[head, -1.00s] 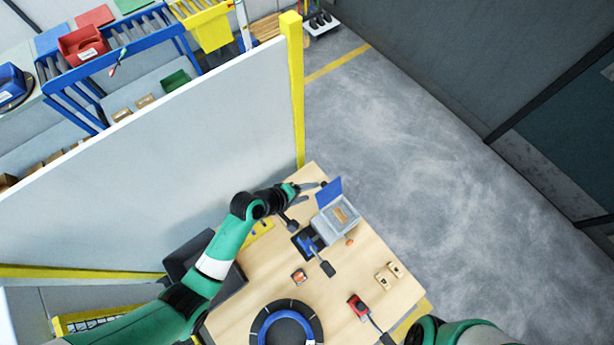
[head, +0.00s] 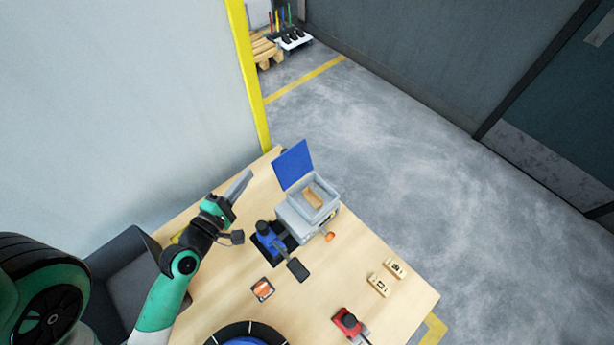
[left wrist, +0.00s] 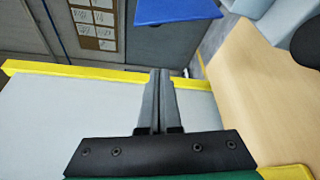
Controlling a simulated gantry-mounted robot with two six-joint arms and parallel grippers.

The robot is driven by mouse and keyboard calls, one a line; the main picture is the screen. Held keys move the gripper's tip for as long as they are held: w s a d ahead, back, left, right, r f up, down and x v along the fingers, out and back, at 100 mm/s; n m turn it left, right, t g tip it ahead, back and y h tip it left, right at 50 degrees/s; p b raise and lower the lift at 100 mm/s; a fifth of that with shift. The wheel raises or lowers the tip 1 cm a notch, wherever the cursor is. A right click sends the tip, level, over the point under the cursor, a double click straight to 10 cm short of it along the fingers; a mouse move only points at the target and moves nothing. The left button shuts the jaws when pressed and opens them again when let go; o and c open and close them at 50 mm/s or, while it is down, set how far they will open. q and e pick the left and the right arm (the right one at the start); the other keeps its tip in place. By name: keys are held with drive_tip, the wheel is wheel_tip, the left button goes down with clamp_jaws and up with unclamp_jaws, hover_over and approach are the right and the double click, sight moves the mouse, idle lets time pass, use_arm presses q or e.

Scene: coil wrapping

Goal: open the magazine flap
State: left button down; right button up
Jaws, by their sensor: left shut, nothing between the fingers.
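The magazine is a light grey box (head: 299,220) toward the far side of the wooden table. Its blue flap (head: 294,165) stands up, open, at the box's back edge, and a tan piece (head: 314,197) shows inside. The flap also shows at the top of the left wrist view (left wrist: 178,9). My left gripper (head: 247,174) is shut and empty, to the left of the flap and apart from it. Its closed fingers (left wrist: 160,75) show in the left wrist view. My right gripper is not in view.
A blue device (head: 266,235) on a black base stands by the box. Two tan blocks (head: 379,284), a red tool (head: 347,321), a small tray (head: 262,289) and a blue-black ring (head: 247,335) lie nearer. A pale wall with a yellow post (head: 248,75) borders the left.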

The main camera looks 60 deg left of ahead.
sight(291, 163)
use_arm(q)
drive_tip(key=w+a+p, duration=0.2)
drive_tip(key=w+p, duration=0.7)
drive_tip(key=p, duration=0.6)
drive_tip(key=shift+r, duration=0.15)
drive_tip(key=shift+w, duration=0.1)
